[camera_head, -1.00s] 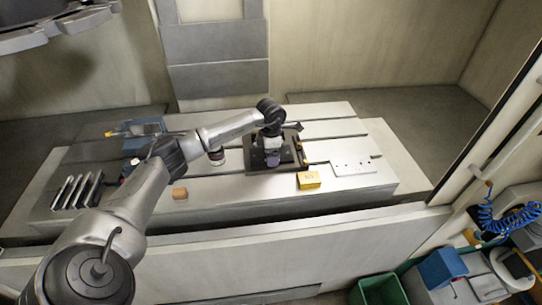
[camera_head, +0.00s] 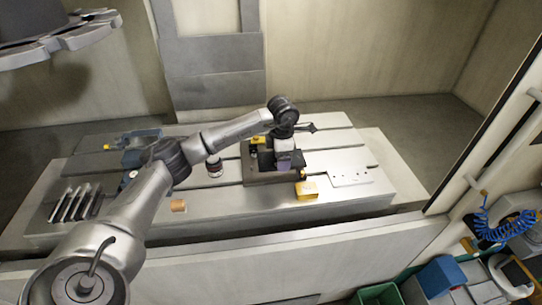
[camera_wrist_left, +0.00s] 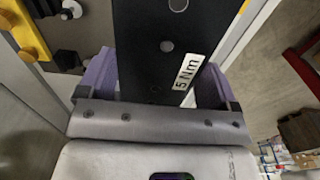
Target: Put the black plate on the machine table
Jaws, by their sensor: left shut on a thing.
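The black plate (camera_wrist_left: 165,45), with holes and a white "5 Nm" label, is between the purple fingers of my left gripper (camera_wrist_left: 155,80) in the left wrist view. The gripper is shut on it. In the head view my left gripper (camera_head: 285,163) is over the right part of a grey-brown base plate (camera_head: 262,179) on the machine table (camera_head: 235,200). The black plate is largely hidden there by the gripper, and its height above the base is hard to tell. My right gripper is not in view.
Yellow clamps (camera_head: 258,141) and a yellow block (camera_head: 307,190) stand at the base plate. A white plate (camera_head: 350,175) lies to the right. Dark upright plates (camera_head: 75,203), an orange-brown block (camera_head: 178,206) and a blue vise-like item (camera_head: 140,142) are on the left.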

